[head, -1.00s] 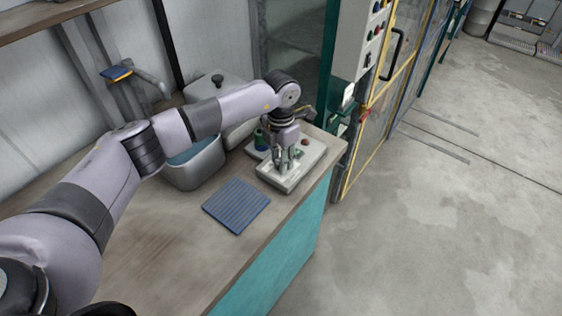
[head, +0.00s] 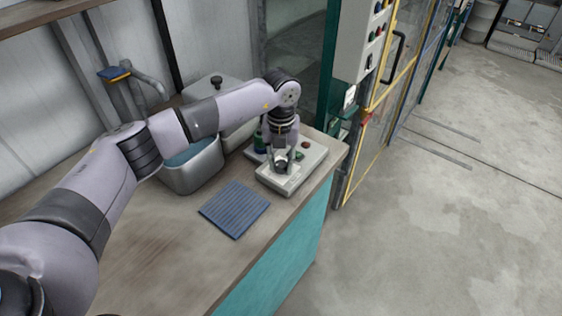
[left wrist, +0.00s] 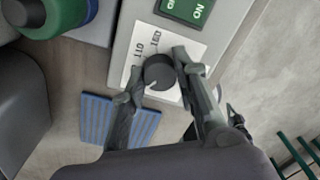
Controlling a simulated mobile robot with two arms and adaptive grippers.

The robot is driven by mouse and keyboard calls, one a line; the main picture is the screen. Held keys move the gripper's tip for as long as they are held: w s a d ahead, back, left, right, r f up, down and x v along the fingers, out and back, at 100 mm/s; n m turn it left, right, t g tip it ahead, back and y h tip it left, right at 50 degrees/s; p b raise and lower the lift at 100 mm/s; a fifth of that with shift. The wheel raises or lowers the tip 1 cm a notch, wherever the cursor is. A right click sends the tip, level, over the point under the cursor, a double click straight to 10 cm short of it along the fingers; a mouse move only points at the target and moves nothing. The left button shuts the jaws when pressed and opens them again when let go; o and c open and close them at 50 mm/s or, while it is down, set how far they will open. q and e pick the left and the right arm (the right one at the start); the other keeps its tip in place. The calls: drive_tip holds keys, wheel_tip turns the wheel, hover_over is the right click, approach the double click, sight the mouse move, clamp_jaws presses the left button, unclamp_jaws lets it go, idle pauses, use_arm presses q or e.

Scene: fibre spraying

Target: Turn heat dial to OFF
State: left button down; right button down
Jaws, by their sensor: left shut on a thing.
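The heat dial is a round black knob (left wrist: 158,72) with a white pointer line, on a white printed label (left wrist: 185,55) of the control box. My left gripper (left wrist: 158,71) is shut on the dial, one finger on each side. In the head view my left gripper (head: 281,162) points down onto the pale control box (head: 312,157) and mostly hides the dial. My right gripper is not in view.
A blue ribbed mat (head: 234,209) lies in front of the box on the wooden bench (head: 160,245). A metal tub (head: 195,168) and a lidded container stand behind. A green ON switch (left wrist: 187,8) is beside the label.

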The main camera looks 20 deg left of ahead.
sight(281, 164)
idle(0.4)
use_arm(q)
drive_tip(key=c, duration=1.2)
unclamp_jaws()
drive_tip(key=shift+c, duration=0.2)
drive_tip(key=shift+r, duration=0.15)
wheel_tip(281, 164, up, 12)
